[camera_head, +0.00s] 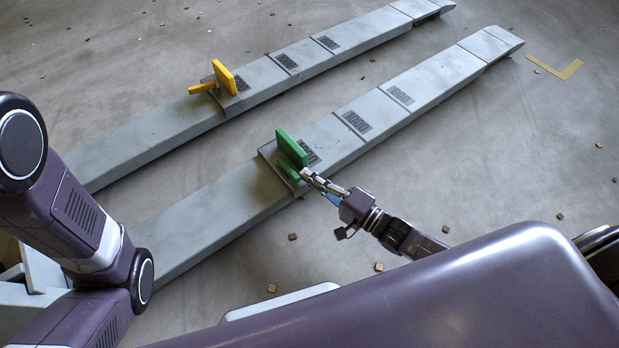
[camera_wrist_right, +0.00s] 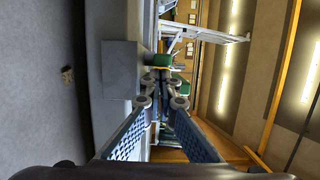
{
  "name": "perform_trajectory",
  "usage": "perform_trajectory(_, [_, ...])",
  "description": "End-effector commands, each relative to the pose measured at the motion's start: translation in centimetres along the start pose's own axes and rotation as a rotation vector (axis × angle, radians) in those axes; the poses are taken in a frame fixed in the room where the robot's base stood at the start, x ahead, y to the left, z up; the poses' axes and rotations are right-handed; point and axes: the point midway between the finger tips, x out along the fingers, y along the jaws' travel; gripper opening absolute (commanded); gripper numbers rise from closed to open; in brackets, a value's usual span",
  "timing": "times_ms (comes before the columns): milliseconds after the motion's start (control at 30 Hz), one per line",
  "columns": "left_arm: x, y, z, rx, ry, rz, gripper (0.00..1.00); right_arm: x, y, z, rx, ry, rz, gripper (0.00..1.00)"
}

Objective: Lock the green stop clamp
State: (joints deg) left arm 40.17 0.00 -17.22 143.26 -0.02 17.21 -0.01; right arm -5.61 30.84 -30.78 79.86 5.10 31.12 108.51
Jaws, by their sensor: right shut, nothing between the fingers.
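The green stop clamp (camera_head: 291,149) stands on the nearer grey rail, with an upright plate and a smaller green part, likely its lever (camera_head: 287,170), low at its front. My right gripper (camera_head: 312,179) reaches it from the right, with its fingertips at the clamp's lower front edge. In the right wrist view, the fingers of my right gripper (camera_wrist_right: 162,82) come together with nothing visible between them, and green parts of the clamp (camera_wrist_right: 164,60) show just beyond the tips. Whether they touch is unclear. My left arm shows at the left; its gripper is out of view.
The nearer grey rail (camera_head: 205,222) and the farther rail (camera_head: 130,140) run diagonally. A yellow clamp (camera_head: 224,77) stands on the farther rail. Small brown blocks lie scattered on the floor, and a yellow corner mark (camera_head: 556,68) is at the upper right. Floor right of the rails is mostly clear.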

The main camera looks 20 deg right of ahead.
Motion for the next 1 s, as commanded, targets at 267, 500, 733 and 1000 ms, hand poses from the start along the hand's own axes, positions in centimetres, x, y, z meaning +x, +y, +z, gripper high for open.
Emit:
perform_trajectory(267, [0.0, 0.0, 0.0, 0.0, 0.0, 0.0, 1.0, 0.0, 0.0, 0.0, 0.0, 0.0, 0.0, 0.0])
perform_trajectory(500, [0.8, -0.1, 0.3, 0.0, 0.0, 0.0, 1.0, 0.1, -0.2, 0.4, 0.004, 0.031, -0.003, 0.0])
perform_trajectory(733, [1.1, -0.2, 0.4, 0.0, 0.0, 0.0, 1.0, 0.1, -0.2, 0.6, 0.0, 0.058, -0.005, 0.0])
perform_trajectory(1000, [1.7, -0.3, 0.6, 0.0, -0.001, 0.0, 1.0, 0.1, -0.2, 0.9, 0.002, 0.089, -0.004, 0.0])
